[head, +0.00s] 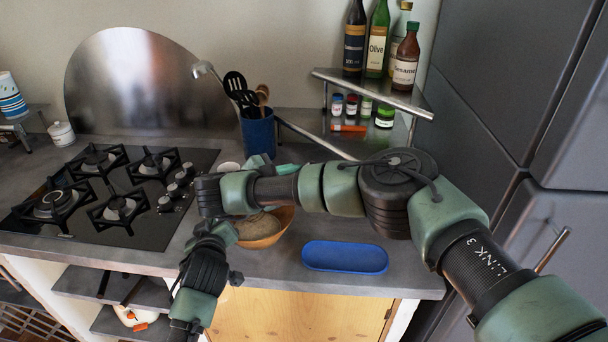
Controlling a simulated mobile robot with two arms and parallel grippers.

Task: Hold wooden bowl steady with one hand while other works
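The wooden bowl (263,241) stands on the counter near its front edge, and a pale brown rounded mass (259,227) lies in it. My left arm comes up from the bottom, and my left gripper (226,235) is at the bowl's left rim. Its fingers are too small and covered to tell whether they grip the rim. My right arm reaches across from the right, just above and behind the bowl, and hides its far rim.
A blue oval tray (345,257) lies right of the bowl. A gas hob (100,198) is at the left. A blue utensil pot (258,134) stands behind my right arm. A metal shelf (370,88) holds several bottles. Grey cabinets (500,80) close off the right side.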

